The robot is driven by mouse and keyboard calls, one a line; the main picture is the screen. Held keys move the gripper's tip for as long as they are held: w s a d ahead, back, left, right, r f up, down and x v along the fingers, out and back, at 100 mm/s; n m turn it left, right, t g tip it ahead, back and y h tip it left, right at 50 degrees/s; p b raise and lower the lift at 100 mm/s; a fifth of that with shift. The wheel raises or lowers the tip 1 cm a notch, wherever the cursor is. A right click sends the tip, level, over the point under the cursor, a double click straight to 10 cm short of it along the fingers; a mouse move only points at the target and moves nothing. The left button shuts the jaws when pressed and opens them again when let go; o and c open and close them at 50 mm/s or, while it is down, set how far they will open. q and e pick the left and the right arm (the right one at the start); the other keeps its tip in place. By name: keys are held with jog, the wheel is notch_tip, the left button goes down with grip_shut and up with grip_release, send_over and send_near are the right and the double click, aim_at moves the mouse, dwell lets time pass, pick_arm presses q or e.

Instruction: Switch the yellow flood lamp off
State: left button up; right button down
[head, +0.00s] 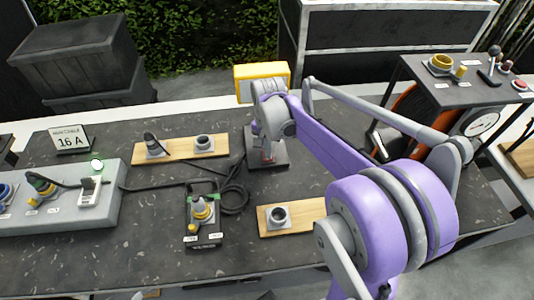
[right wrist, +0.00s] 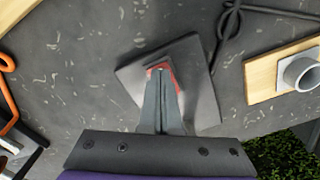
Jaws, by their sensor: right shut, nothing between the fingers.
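The yellow flood lamp (head: 262,78) stands at the back edge of the dark table, its yellow housing partly hidden by my right arm. Below it a dark base plate (head: 280,160) lies on the table; it also fills the middle of the right wrist view (right wrist: 203,90). A small red part (right wrist: 176,76), perhaps a switch, sits on this plate. My right gripper (head: 267,155) is shut and empty, pointing down over the plate. Its fingertips (right wrist: 160,72) cover most of the red part; I cannot tell whether they touch it. My left gripper is not in view.
Wooden boards with sockets lie left (head: 180,147) and front right (head: 290,215). A grey box with plugs (head: 60,220) stands far left. A black cable (head: 236,195) coils near a small black box with a yellow plug (head: 202,220). A raised shelf (head: 455,90) stands right.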

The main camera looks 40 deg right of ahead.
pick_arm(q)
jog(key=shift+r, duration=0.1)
pick_arm(e)
jog(key=shift+r, duration=0.15)
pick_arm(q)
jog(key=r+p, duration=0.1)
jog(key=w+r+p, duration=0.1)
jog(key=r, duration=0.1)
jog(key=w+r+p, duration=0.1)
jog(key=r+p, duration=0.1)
pick_arm(e)
notch_tip(320, 180, up, 7)
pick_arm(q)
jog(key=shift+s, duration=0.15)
pick_arm(e)
jog(key=s+a+f+n+t, duration=0.3)
jog(key=s+a+n+t, duration=0.2)
jog(key=s+a+n, duration=0.6)
jog(key=shift+s+a+f+n+t, duration=0.3)
jog(key=shift+s+a, duration=0.65)
jog(key=shift+a, duration=0.8)
jog(key=shift+r, duration=0.1)
